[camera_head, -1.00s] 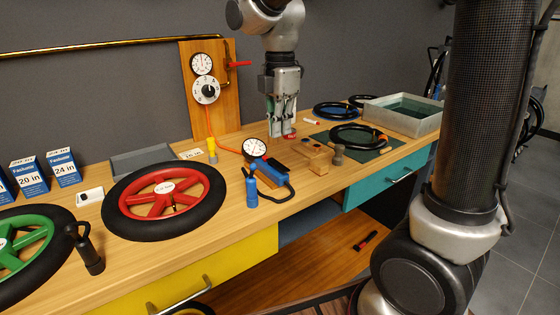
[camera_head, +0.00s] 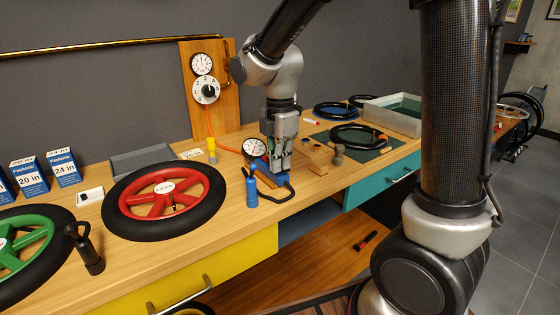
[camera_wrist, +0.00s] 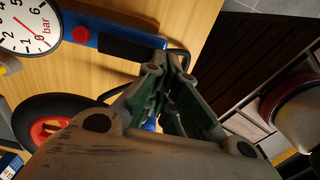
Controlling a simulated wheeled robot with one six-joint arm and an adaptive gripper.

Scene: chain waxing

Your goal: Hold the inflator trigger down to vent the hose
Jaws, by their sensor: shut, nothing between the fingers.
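The inflator has a blue body (camera_wrist: 110,38) with a red button (camera_wrist: 81,34), a long black lever-like piece (camera_wrist: 132,46) and a white round gauge (camera_wrist: 28,25), whose face also shows in the head view (camera_head: 254,147). My gripper (camera_head: 280,167) points down over the right part of the inflator and hides much of its body there. In the wrist view my gripper (camera_wrist: 168,88) is shut and empty, its fingers beside the end of the black piece. I cannot tell whether they touch it. A black hose (camera_head: 280,198) loops to a blue cylinder (camera_head: 251,190) at the front.
A wooden block (camera_head: 319,158) stands close right of my gripper. A red-rimmed wheel (camera_head: 164,192) lies to the left. A wall panel (camera_head: 227,105) with a gauge and dial rises behind, with an orange hose (camera_head: 209,124). A metal tray (camera_head: 397,119) stands at the back right.

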